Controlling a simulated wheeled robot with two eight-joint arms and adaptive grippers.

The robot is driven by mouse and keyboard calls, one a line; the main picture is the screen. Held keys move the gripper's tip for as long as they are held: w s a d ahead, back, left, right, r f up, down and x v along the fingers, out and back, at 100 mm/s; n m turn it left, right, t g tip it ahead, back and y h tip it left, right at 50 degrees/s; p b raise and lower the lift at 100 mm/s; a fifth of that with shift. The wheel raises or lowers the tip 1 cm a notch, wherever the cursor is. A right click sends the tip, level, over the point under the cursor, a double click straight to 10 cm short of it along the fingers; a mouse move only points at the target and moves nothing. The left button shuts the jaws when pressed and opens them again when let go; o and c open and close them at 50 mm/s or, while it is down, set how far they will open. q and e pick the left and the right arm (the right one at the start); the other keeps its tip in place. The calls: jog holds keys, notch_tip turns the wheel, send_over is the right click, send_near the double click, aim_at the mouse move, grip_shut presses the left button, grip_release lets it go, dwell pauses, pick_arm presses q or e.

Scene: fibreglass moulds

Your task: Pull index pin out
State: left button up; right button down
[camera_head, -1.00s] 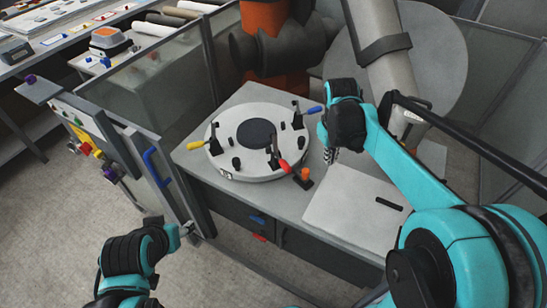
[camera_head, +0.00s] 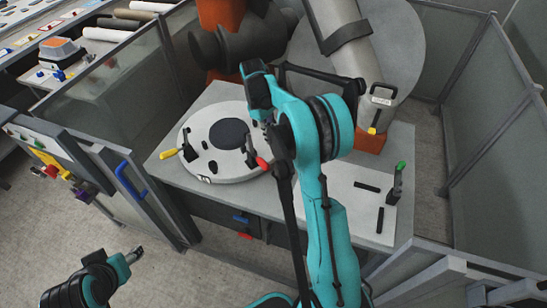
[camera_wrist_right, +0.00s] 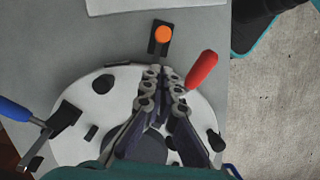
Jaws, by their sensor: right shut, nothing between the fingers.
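The index pin with its orange knob (camera_wrist_right: 162,35) stands on a black bracket on the grey table, just outside the rim of the round white turntable (camera_wrist_right: 66,150), in the right wrist view. In the head view my right arm hides it. My right gripper (camera_wrist_right: 165,75) is shut and empty. Its fingertips point at the pin from over the turntable, and in the picture they are short of the knob. In the head view the arm covers most of that gripper. My left gripper (camera_head: 134,254) is low at the left front, away from the table; its jaws are too small to read.
Toggle clamps with a red handle (camera_wrist_right: 202,70), a blue handle (camera_wrist_right: 15,110) and a yellow handle (camera_head: 168,154) ring the turntable. A white board (camera_head: 345,205) with black bars lies at the table's right. An orange block (camera_head: 371,141) stands behind it.

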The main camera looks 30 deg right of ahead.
aim_at(283, 165)
pick_arm(q)
notch_tip(283, 165, down, 3)
jog(key=b, duration=0.2)
jog(key=shift+r+b, duration=0.15)
jog(key=shift+b, duration=0.2)
pick_arm(e)
jog(key=x, duration=1)
jog(key=shift+s+d, duration=0.3)
jog(key=shift+s, duration=0.4)
jog(key=shift+s+d, duration=0.25)
jog(key=shift+s, duration=0.5)
pick_arm(q)
jog(key=shift+w, duration=0.1)
pick_arm(e)
jog(key=shift+w, duration=0.1)
jog(key=shift+r, duration=0.3)
pick_arm(q)
notch_tip(283, 165, up, 6)
jog(key=d+p, duration=0.1)
jog(key=p, duration=0.4)
jog(key=shift+w+d+p, duration=0.2)
jog(key=shift+w+p, duration=0.2)
jog(key=shift+w, duration=0.05)
pick_arm(e)
jog(key=v, duration=0.9)
jog(key=shift+w+r, duration=0.15)
jog(key=shift+r, duration=0.05)
